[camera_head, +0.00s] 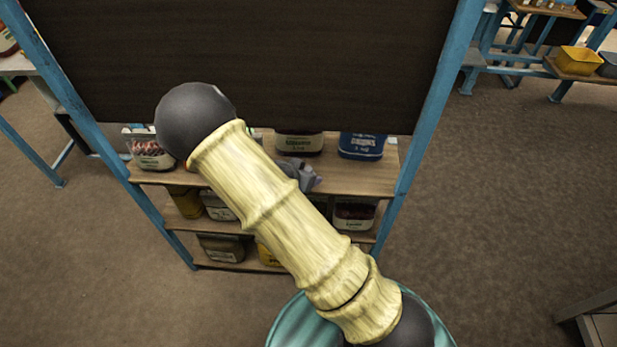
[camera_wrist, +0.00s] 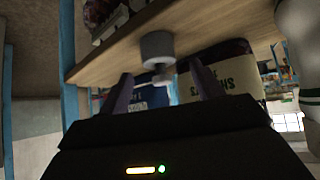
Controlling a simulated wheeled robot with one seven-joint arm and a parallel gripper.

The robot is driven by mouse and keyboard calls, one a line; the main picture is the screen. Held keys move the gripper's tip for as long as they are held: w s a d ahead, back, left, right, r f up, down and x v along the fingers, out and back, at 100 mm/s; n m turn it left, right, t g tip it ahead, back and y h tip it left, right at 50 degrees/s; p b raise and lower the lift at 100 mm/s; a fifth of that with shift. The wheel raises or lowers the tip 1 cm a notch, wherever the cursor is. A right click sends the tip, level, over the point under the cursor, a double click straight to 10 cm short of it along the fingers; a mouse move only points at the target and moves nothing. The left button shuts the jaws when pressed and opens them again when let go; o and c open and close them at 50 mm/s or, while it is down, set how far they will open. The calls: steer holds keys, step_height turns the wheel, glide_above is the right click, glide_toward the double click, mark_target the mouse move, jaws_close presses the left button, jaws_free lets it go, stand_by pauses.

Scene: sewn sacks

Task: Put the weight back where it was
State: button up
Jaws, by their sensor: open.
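The weight (camera_wrist: 157,44) is a small grey cylinder with a narrower knob. In the wrist view, which looks upside down, it appears to stand on the wooden shelf (camera_wrist: 110,57). My gripper (camera_wrist: 161,70) is open, with its two dark fingers on either side of the knob. I cannot tell whether either finger touches it. The weight cannot be made out in that view.
A blue sack (camera_head: 361,146) and a cream-labelled sack (camera_head: 299,143) stand at the shelf's back. A sack with a reddish top (camera_head: 150,155) is at left. More sacks fill lower shelves. A dark panel (camera_head: 250,60) and blue posts (camera_head: 424,110) frame the rack.

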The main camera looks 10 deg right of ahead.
mark_target(310, 171)
steer(key=x, duration=0.5)
steer(key=shift+w+d+r, duration=0.15)
steer(key=shift+w+d, duration=0.05)
steer(key=shift+w, duration=0.05)
steer(key=shift+c, duration=0.3)
jaws_close()
steer(key=shift+r, duration=0.2)
steer(key=shift+s+a+r, duration=0.1)
steer(key=shift+s+r, duration=0.05)
steer(key=shift+r, duration=0.1)
steer(key=r, duration=0.6)
steer(key=shift+s+a+r+p, duration=0.1)
steer(key=shift+s+r+p, duration=0.15)
steer(key=shift+p, duration=0.1)
steer(key=s+a+p, duration=0.3)
steer(key=s+p, duration=0.1)
steer(key=s, duration=0.5)
steer(key=s+a+p, duration=0.3)
steer(key=s+p, duration=0.2)
steer(key=s, duration=0.4)
steer(key=shift+s+f, duration=0.15)
